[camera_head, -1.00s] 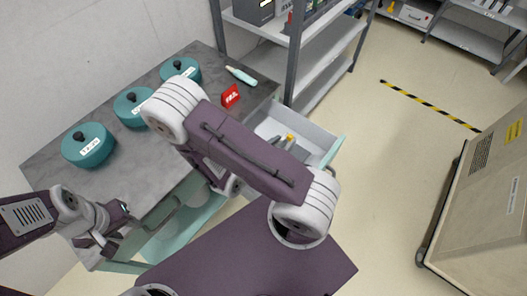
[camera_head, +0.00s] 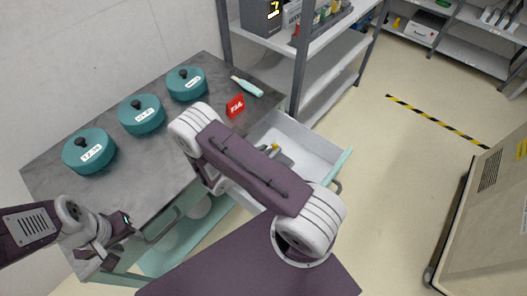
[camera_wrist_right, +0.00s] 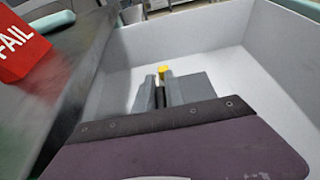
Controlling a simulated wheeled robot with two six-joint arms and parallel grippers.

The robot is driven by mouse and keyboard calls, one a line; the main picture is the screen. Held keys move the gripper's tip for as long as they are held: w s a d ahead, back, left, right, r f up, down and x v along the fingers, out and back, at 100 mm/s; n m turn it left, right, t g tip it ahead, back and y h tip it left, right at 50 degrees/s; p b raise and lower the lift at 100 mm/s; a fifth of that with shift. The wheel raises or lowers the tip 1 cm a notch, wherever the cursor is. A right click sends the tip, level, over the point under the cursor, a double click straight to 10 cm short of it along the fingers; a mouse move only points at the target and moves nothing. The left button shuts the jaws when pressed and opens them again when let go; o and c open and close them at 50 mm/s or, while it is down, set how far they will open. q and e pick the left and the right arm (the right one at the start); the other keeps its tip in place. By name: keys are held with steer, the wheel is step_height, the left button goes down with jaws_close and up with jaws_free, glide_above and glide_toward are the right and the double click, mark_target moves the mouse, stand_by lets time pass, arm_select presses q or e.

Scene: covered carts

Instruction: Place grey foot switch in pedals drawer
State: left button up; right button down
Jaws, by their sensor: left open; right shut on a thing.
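An open drawer (camera_head: 322,146) with a pale grey inside and a teal front sticks out from the cart. It fills much of the right wrist view (camera_wrist_right: 225,50). My right gripper (camera_head: 282,156) is over the drawer, partly behind its own arm. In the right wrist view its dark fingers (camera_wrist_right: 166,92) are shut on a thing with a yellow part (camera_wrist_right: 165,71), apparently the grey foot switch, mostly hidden. I cannot tell whether it touches the drawer floor. My left gripper (camera_head: 118,226) is open, near the cart top's front edge.
Several teal lidded pots (camera_head: 141,115), a red FAIL sign (camera_head: 235,105) and a pale teal bottle-like thing (camera_head: 247,87) stand or lie on the grey cart top (camera_head: 60,182). A shelf rack (camera_head: 300,65) stands behind. A covered cart (camera_head: 487,215) is at right; floor between is clear.

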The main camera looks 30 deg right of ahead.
steer(key=shift+r, duration=0.1)
steer(key=c, duration=1.4)
jaws_free()
